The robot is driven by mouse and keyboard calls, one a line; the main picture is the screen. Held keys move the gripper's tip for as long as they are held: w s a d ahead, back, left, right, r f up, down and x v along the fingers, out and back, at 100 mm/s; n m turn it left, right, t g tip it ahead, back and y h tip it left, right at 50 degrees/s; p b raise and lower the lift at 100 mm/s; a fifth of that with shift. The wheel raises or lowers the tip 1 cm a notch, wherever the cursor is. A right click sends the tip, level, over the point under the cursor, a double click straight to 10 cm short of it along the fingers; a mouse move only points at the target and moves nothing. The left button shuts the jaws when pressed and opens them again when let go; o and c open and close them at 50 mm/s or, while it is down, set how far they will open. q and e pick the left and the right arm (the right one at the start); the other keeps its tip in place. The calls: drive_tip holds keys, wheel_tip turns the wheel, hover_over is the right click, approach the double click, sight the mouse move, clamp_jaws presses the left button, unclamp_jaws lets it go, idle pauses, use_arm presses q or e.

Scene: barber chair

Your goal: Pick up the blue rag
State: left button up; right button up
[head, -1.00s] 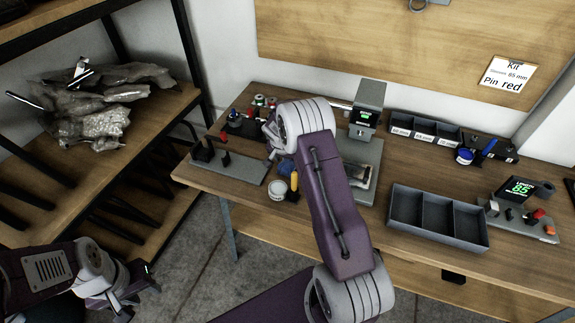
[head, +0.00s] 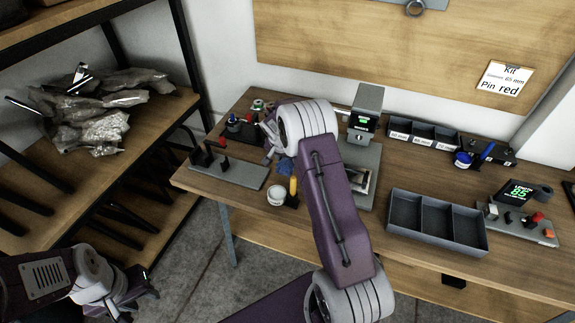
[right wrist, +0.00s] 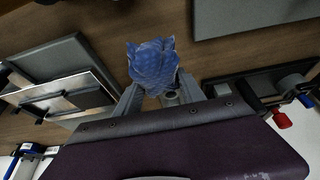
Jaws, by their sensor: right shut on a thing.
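The blue rag (right wrist: 153,66) is a bunched, patterned cloth between the fingers of my right gripper (right wrist: 165,98) in the right wrist view. The right gripper is shut on it, close over the wooden workbench (head: 238,198). In the head view a bit of the rag (head: 285,169) shows just left of my right arm, and the arm hides most of the right gripper (head: 272,142). My left gripper (head: 140,292) is at the lower left of the head view, off the bench and empty, with its fingers apart.
A grey stand (head: 228,171), a white jar (head: 276,194) and a yellow-handled tool (head: 293,190) are close to the rag. A grey machine (head: 366,112) and an empty divided tray (head: 437,222) are further right. A shelf with bags (head: 105,110) stands left.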

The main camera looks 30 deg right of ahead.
wheel_tip(320, 180, up, 4)
drive_tip(key=shift+f, duration=0.1)
drive_tip(key=s+a+b, duration=0.5)
drive_tip(key=s+a, duration=0.7)
drive_tip(key=a, duration=0.1)
drive_tip(key=shift+a, duration=0.4)
drive_tip(key=shift+w, duration=0.1)
